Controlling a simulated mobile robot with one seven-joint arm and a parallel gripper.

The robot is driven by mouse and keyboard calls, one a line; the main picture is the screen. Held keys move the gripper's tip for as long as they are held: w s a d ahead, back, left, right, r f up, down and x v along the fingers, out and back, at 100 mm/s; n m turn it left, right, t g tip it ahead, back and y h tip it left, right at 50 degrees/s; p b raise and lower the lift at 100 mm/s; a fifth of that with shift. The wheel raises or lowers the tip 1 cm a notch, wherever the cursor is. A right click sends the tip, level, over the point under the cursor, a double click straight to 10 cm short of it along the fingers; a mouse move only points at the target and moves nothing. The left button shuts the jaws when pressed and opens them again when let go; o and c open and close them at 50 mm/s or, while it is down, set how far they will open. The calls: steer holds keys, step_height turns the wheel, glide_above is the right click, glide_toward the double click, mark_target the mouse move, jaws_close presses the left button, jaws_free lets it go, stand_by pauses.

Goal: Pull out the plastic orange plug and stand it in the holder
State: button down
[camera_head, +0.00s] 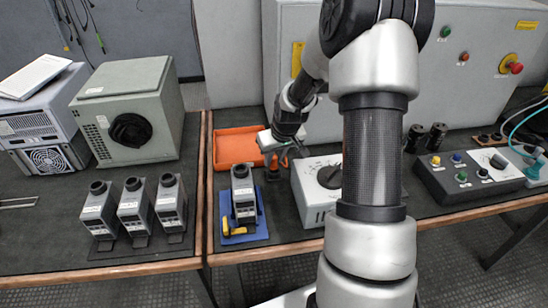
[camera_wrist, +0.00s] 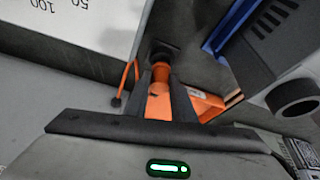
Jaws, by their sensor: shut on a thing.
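My gripper (camera_head: 274,148) is shut on the orange plug, in front of the orange tray and left of the grey box with the dial. In the wrist view the plug (camera_wrist: 160,72) shows between the two dark fingers of my gripper (camera_wrist: 163,84). A round black piece (camera_wrist: 163,53) lies at the plug's far end; I cannot tell whether the plug is seated in it. I cannot clearly make out the holder.
A grey capacitor (camera_head: 243,187) stands on a blue base (camera_head: 250,238) with a yellow part (camera_head: 226,229). The grey dial box (camera_head: 310,215) is close on the right. The orange tray (camera_head: 228,133) lies behind. Three capacitor units (camera_head: 133,205) stand on the left table.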

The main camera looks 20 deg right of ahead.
steer(key=shift+f+b, duration=0.55)
steer(key=shift+f, duration=0.3)
steer(key=c, duration=1.4)
jaws_free()
steer(key=p+v, duration=0.4)
steer(key=v, duration=1.3)
steer(key=shift+r, duration=0.25)
